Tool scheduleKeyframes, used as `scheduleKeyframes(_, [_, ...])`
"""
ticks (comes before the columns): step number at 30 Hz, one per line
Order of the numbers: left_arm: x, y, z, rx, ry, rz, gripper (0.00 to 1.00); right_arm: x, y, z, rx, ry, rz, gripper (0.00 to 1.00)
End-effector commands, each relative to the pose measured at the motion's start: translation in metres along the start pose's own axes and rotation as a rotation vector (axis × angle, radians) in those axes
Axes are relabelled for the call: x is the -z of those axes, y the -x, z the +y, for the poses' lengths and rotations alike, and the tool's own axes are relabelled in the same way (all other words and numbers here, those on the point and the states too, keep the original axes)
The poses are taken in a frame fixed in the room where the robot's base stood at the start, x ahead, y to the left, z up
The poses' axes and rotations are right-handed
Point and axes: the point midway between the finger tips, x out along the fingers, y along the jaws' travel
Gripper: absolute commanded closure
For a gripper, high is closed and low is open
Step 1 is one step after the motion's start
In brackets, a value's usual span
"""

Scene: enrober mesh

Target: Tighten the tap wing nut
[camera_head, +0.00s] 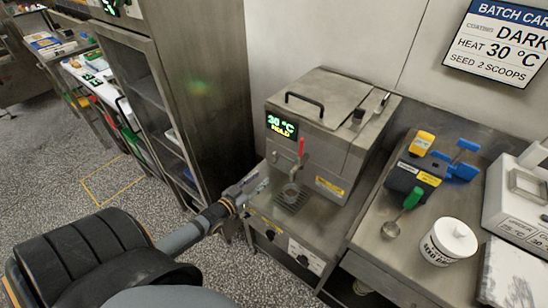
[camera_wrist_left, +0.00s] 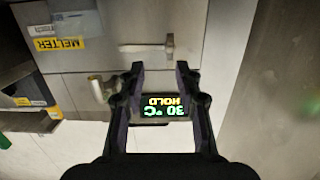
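The grey metal melter (camera_head: 320,120) stands right of centre in the head view, its display (camera_head: 282,127) reading 30 °C HOLD. A tap (camera_head: 299,163) with a red lever points down over a small cup on a drip grate. I cannot make out the wing nut clearly. My left gripper (camera_head: 256,184) is just left of the tap, apart from it. In the left wrist view its two fingers (camera_wrist_left: 159,72) are spread with nothing between them; the display (camera_wrist_left: 162,107) shows upside down beyond. My right gripper is in neither view.
A steel cabinet (camera_head: 190,80) stands left of the melter. The floor at left is mostly clear.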

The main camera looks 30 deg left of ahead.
Motion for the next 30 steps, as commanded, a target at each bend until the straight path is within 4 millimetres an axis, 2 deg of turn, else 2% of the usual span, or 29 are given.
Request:
scheduleKeyframes(3, [0.014,0.003,-0.017,0.001,-0.001,0.086,0.66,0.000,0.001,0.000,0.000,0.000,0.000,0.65])
scheduleKeyframes(8, [0.018,0.003,-0.020,0.000,0.000,0.113,0.66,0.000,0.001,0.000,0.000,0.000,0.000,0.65])
scheduleKeyframes(11, [0.017,-0.003,-0.020,0.001,0.001,0.113,0.66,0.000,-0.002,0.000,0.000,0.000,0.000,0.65])
scheduleKeyframes(22, [0.025,-0.077,-0.019,0.002,0.001,0.114,0.66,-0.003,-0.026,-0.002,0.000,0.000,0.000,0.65])
scheduleKeyframes(27, [0.028,-0.096,-0.019,0.001,0.001,0.111,0.66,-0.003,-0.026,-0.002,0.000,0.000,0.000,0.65])
scheduleKeyframes(30, [0.029,-0.100,-0.019,0.000,0.001,0.110,0.66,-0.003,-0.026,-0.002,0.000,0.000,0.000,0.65])
